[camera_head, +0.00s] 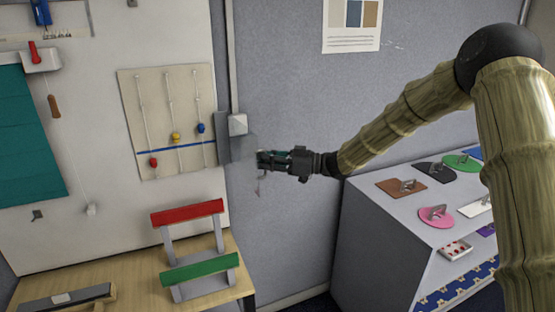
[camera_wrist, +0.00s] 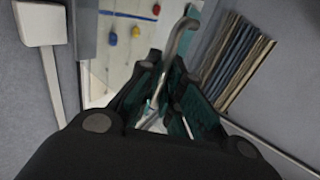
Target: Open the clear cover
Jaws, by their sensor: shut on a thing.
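A faint, see-through grey panel (camera_head: 246,149), which may be the clear cover, shows beside a white box (camera_head: 237,124) on the wall edge; its outline is hard to make out. The white box also shows at the upper left in the wrist view (camera_wrist: 40,24). My gripper (camera_head: 262,160) is just right of and below the box, pointing left. In the wrist view its fingers (camera_wrist: 165,105) are closed around a bent metal hook (camera_wrist: 178,42), whose curved end sticks out past the fingertips.
A board with cords and coloured beads (camera_head: 170,122) hangs left of the box. Below stand a red bar (camera_head: 187,212) and a green bar (camera_head: 200,268) on a wooden table. A grey shelf (camera_head: 385,222) with coloured shapes stands at right.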

